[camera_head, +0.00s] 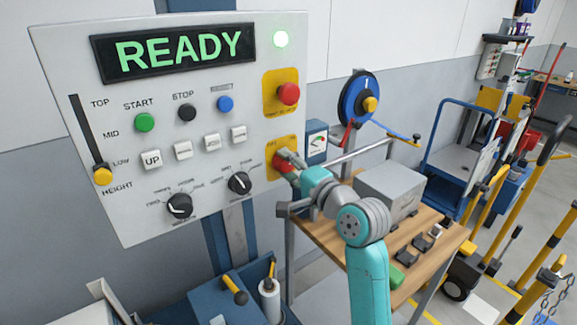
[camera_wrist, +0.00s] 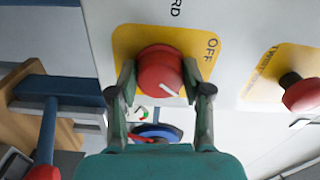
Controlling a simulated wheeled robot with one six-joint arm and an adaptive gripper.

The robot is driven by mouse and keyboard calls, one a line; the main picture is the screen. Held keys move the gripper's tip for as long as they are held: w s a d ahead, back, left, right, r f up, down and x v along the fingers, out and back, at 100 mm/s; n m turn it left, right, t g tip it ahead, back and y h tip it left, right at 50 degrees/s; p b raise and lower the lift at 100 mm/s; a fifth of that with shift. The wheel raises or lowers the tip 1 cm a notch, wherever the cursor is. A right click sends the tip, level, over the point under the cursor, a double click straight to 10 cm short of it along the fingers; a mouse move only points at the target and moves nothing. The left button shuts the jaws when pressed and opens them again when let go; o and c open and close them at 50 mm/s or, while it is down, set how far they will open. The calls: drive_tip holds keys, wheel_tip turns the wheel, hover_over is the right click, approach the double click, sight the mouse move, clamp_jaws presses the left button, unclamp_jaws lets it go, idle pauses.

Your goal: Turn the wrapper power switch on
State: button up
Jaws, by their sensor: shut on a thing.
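The power switch is a red rotary knob (camera_wrist: 160,68) on a yellow plate (camera_wrist: 122,42) of the white control panel (camera_head: 70,60). The wrist view shows a white pointer line on the knob, slanting to the lower right, and the word OFF at its upper right. My gripper (camera_wrist: 160,76) is shut on the knob, one finger on each side. In the head view my gripper (camera_head: 288,163) is at the panel's lower right and hides most of the knob. The display (camera_head: 180,50) reads READY in green, and a round lamp (camera_head: 281,39) glows green.
A red emergency button (camera_head: 288,94) on a yellow plate sits just above the switch. Other buttons and two black dials (camera_head: 179,205) are to its left. A wooden bench (camera_head: 330,243) with a grey box (camera_head: 390,190) stands at the right.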

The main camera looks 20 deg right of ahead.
drive_tip(key=shift+m, duration=0.7)
drive_tip(key=o, duration=1.2)
drive_tip(key=shift+c, duration=0.2)
drive_tip(key=v, duration=1.2)
